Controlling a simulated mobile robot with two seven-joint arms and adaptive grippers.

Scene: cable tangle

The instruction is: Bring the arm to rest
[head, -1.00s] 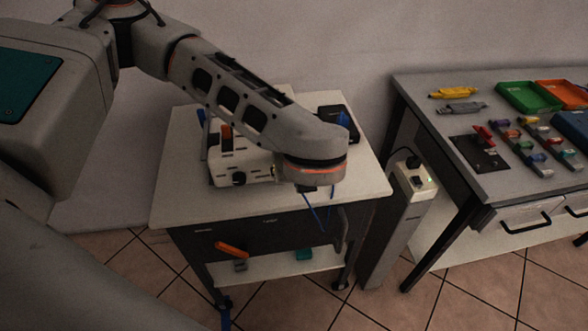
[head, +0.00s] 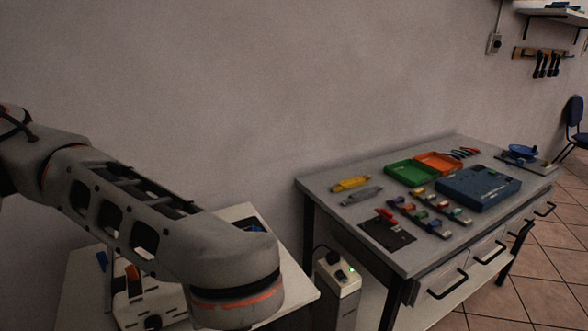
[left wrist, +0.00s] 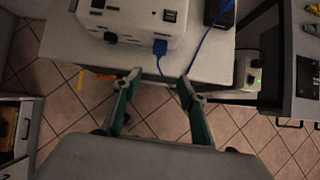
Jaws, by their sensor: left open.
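My left arm (head: 150,215) reaches in from the left in the head view, over the small white-topped cart (head: 78,300); its gripper is hidden there. In the left wrist view my left gripper (left wrist: 160,80) is open, with green-sided fingers apart and nothing between them. Past the fingertips is a white box-shaped device (left wrist: 125,18) on the cart. A blue plug (left wrist: 160,47) sits at the device's front, and a blue cable (left wrist: 203,42) runs near the right fingertip. I cannot tell whether they touch. My right gripper is not in view.
A grey workbench (head: 330,187) stands to the right with green (head: 408,172) and orange trays, a blue case (head: 478,188) and several small coloured parts. A white socket post (head: 337,275) stands between cart and bench. Tiled floor shows below the gripper.

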